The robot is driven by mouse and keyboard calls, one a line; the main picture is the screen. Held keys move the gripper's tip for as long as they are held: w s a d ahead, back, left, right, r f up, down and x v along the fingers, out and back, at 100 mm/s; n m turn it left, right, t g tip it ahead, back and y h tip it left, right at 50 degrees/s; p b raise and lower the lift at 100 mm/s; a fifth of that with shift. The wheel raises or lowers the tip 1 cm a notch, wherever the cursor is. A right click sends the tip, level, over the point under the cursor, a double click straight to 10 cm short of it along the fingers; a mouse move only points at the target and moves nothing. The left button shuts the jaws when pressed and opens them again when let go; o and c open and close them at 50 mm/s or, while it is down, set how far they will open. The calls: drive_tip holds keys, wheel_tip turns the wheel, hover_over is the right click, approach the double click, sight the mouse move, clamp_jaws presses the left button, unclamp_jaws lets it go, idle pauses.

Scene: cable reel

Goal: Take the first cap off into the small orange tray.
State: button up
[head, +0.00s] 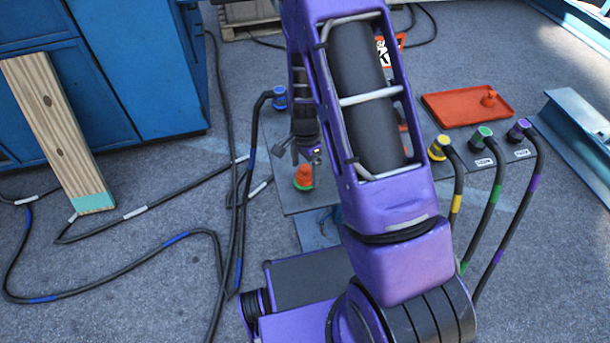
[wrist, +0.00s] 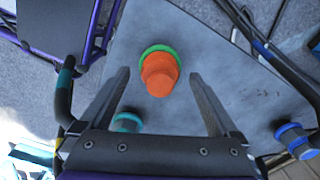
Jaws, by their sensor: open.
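An orange cap (head: 303,174) sits on a green ring on the grey plate (head: 290,200), below my gripper (head: 296,150) in the head view. In the wrist view the orange cap (wrist: 160,76) and the green ring (wrist: 149,50) show between my two spread fingers, seen from above. My gripper is open and empty. I cannot tell how far its fingertips are above the cap. The small orange tray (head: 450,108) lies to the right, behind the plugs, with an orange cap (head: 490,98) in it. My arm hides the middle of the plate.
Yellow (head: 438,148), green (head: 484,132) and purple (head: 520,127) plugs with cables stand right of my arm. A blue plug (head: 279,97) stands behind the cap. Cables cross the left floor.

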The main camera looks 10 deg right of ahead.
drive_tip(key=shift+f, duration=0.4)
clamp_jaws()
drive_tip(key=shift+r, duration=0.15)
